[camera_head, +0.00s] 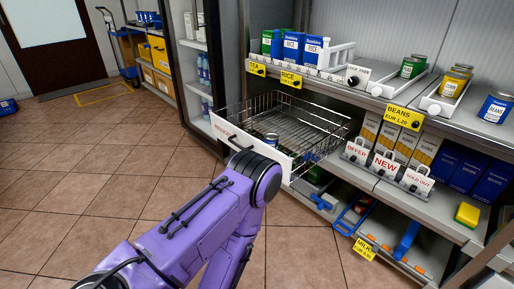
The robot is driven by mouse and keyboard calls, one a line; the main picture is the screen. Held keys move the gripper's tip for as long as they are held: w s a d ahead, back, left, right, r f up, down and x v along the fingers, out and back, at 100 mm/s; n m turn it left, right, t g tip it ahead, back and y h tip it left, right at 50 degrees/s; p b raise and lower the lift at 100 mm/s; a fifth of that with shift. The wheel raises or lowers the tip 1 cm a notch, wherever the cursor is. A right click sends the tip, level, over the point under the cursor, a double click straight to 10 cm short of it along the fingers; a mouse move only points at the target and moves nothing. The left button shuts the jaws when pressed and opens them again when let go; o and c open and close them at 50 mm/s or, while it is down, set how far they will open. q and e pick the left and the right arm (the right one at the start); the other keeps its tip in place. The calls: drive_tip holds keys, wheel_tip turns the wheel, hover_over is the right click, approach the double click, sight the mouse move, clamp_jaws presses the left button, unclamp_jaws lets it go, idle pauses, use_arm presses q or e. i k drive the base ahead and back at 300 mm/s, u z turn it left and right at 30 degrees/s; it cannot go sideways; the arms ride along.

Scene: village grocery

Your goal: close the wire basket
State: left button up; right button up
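The wire basket (322,124) is pulled out from the shelf unit like a drawer, so it stands open over the aisle. A can (271,139) shows inside the basket near the front; most of the basket floor is bare. My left arm reaches in from the lower left, and its dark wrist end is at the front panel. The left gripper (238,144) is mostly hidden there; I cannot tell whether its fingers touch the panel. My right gripper is not in view.
Shelves with boxes (293,47) and cans (455,80) stand above and to the right of the basket. Price-sign holders (384,164) line the shelf edge beside it. A glass-fronted cabinet (198,70) stands to the left.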

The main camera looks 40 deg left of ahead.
sight(238, 139)
drive_tip(key=z, duration=0.1)
drive_tip(key=k, duration=0.15)
drive_tip(key=z, duration=0.25)
drive_tip(key=i, duration=0.65)
drive_tip(key=u, duration=0.9)
drive_tip(key=i, duration=0.6)
drive_tip(key=u, duration=0.8)
